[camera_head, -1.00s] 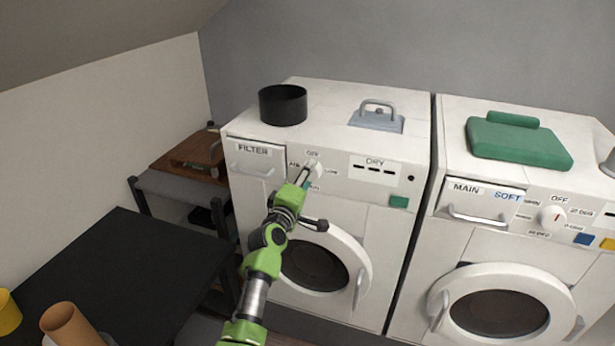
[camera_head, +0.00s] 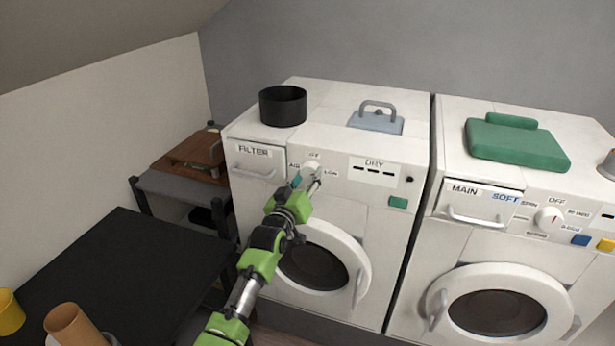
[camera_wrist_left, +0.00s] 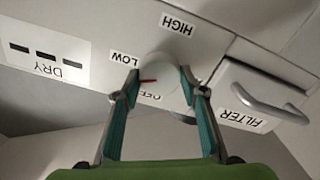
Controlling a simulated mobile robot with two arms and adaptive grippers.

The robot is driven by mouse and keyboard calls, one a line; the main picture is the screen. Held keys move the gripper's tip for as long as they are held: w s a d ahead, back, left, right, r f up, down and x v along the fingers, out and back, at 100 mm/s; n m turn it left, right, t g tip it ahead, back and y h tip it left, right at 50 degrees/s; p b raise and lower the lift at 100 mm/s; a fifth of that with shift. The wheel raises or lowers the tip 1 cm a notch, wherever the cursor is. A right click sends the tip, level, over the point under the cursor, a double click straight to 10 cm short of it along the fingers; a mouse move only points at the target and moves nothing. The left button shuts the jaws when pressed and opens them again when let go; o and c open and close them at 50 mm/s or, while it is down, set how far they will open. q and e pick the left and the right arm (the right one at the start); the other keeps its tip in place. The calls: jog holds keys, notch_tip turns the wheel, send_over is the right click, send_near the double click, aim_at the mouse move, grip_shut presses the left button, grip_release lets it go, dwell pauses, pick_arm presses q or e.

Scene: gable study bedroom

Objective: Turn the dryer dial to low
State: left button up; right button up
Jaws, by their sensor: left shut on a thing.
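The white dryer (camera_head: 340,215) stands in the middle of the head view. Its round white dial (camera_head: 311,167) is partly hidden by my left gripper (camera_head: 307,182). In the left wrist view, which shows the panel upside down, the dial (camera_wrist_left: 160,74) sits between my two fingertips, shut on its sides. The dial's red mark (camera_wrist_left: 148,81) points left, to the side of the LOW label (camera_wrist_left: 125,59), slightly towards OFF. The HIGH label (camera_wrist_left: 177,24) is clear, and OFF is partly covered. My right gripper does not show.
A black pot (camera_head: 283,105) and a grey-blue handled object (camera_head: 376,122) stand on the dryer. The washer (camera_head: 500,240) with a green object (camera_head: 516,143) is close on the right. A dark table (camera_head: 120,262) is at the left.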

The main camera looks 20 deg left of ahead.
pick_arm(q)
jog(key=shift+f+m, duration=0.1)
jog(key=shift+m, duration=2.2)
jog(key=o, duration=1.1)
jog(key=shift+o, duration=0.2)
jog(key=shift+s, duration=0.1)
jog(key=s, duration=1.2)
jog(key=shift+a, duration=0.2)
jog(key=shift+w, duration=0.1)
